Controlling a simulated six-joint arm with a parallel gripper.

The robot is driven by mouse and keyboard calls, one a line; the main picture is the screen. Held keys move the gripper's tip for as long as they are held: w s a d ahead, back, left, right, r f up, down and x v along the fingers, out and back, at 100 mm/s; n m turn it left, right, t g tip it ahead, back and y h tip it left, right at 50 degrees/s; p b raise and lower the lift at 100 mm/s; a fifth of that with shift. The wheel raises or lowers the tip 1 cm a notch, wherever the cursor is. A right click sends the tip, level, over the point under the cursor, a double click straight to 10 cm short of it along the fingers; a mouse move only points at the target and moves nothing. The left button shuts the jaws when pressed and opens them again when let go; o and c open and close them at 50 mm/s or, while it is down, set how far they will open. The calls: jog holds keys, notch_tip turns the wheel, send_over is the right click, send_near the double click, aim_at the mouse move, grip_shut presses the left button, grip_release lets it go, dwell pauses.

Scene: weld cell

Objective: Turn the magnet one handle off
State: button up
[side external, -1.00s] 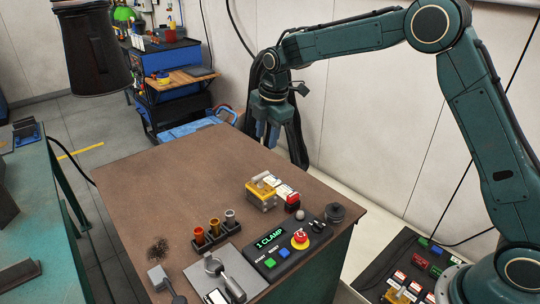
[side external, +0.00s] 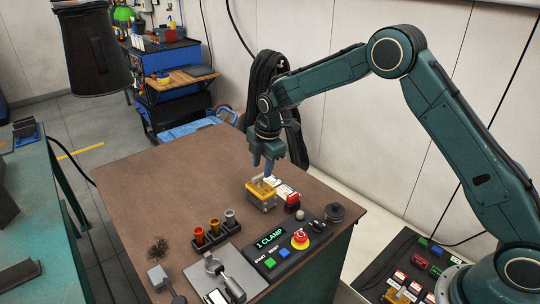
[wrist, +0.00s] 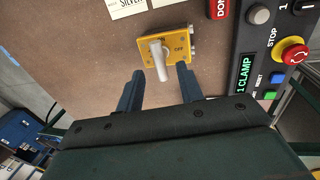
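The magnet (side external: 262,197) is a yellow block on the brown table, close to the control panel. In the wrist view the yellow magnet (wrist: 180,46) carries a pale grey handle (wrist: 160,62) that points back toward my gripper. My gripper (wrist: 160,74) is open, with one blue finger on each side of the handle's line. The handle's end lies near the gap between the fingertips; I cannot tell whether they touch it. In the side view my gripper (side external: 263,166) points down just above and behind the magnet.
White cards (side external: 281,189) and a red block (side external: 293,202) sit right beside the magnet. The control panel (side external: 262,261) with a red stop button (side external: 300,238) is in front. A rack of cups (side external: 213,234) stands to its left. The table's back left is clear.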

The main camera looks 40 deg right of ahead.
aim_at(261, 180)
jog(key=shift+w+f, duration=0.15)
jog(key=shift+f, duration=0.55)
jog(key=shift+w+f, duration=0.15)
jog(key=shift+f, duration=0.5)
jog(key=shift+c, duration=0.5)
grip_shut()
